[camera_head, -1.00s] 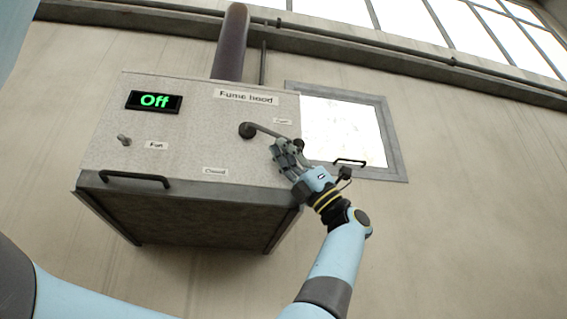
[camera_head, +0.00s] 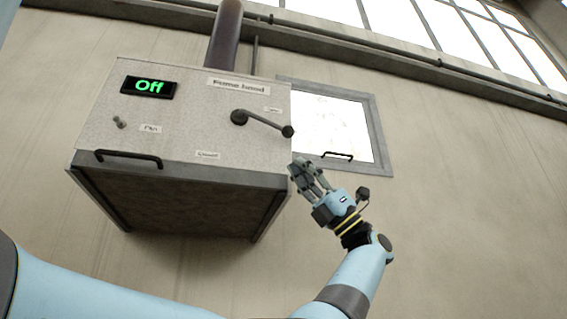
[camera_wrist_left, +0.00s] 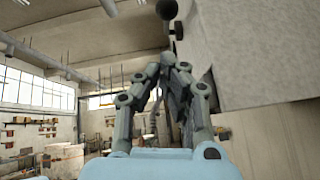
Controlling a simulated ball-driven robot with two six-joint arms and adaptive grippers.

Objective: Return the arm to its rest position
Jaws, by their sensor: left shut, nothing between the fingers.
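My left gripper (camera_head: 305,168) is below and to the right of the lever's dark knob in the head view, apart from it. Its fingers are together with nothing between them. It also shows in the left wrist view (camera_wrist_left: 167,62), with the fingertips meeting. The lever (camera_head: 262,123) on the fume hood (camera_head: 185,110) points right and slightly down from its pivot. The lever's knob (camera_wrist_left: 167,9) shows at the top of the left wrist view, beyond the fingertips. My right gripper is in neither view.
A bright framed window (camera_head: 333,125) with a small handle is on the wall right of the hood. Bare wall (camera_head: 460,190) fills the lower right.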

